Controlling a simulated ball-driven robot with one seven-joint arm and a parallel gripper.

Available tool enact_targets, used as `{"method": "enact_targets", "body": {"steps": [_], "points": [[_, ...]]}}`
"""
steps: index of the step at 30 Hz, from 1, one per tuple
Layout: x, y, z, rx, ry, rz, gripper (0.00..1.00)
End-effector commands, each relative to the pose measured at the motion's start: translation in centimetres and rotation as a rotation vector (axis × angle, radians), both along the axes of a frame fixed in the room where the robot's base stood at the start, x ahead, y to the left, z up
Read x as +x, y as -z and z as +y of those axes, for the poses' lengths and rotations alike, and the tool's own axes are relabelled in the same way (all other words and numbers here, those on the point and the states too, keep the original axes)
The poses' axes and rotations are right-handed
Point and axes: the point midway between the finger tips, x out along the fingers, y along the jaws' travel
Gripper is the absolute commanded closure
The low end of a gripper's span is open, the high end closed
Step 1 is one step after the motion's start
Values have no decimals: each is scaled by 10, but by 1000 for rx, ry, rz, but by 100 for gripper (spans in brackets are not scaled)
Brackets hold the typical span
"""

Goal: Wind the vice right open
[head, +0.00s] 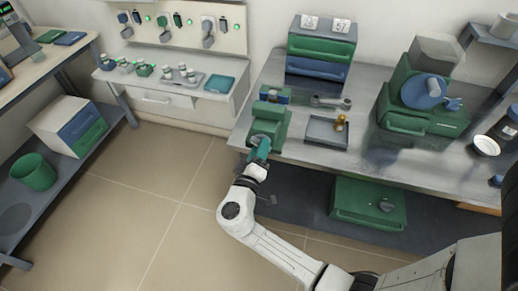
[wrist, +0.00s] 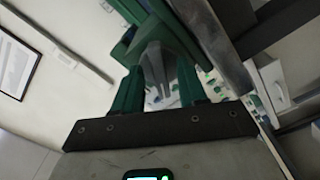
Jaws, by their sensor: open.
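The green vice (head: 268,122) stands at the front left corner of the metal bench, with bluish parts at its top. My gripper (head: 261,152) is at the vice's front, just off the bench edge. In the wrist view the two green fingers of my gripper (wrist: 159,88) are apart, and the vice's green body (wrist: 168,40) is just beyond them. A grey tapering part (wrist: 157,68) shows between the fingers; I cannot tell whether they touch it. The vice handle is not clear in the head view, and the jaw gap is too small to judge.
On the metal bench (head: 370,164), a wrench-like tool (head: 330,102) and a grey tray (head: 312,138) lie right of the vice. A drawer unit (head: 320,48) stands behind, and a green machine (head: 420,95) farther right. A green case (head: 368,203) is below.

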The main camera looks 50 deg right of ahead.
Motion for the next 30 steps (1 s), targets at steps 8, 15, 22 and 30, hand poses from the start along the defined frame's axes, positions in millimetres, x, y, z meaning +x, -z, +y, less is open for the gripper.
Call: {"method": "enact_targets", "body": {"steps": [8,15,22,30], "points": [[0,0,-1,0,0,0,59],[0,0,-1,0,0,0,82],[0,0,-1,1,-1,0,100],[0,1,0,-2,-1,7,100]]}}
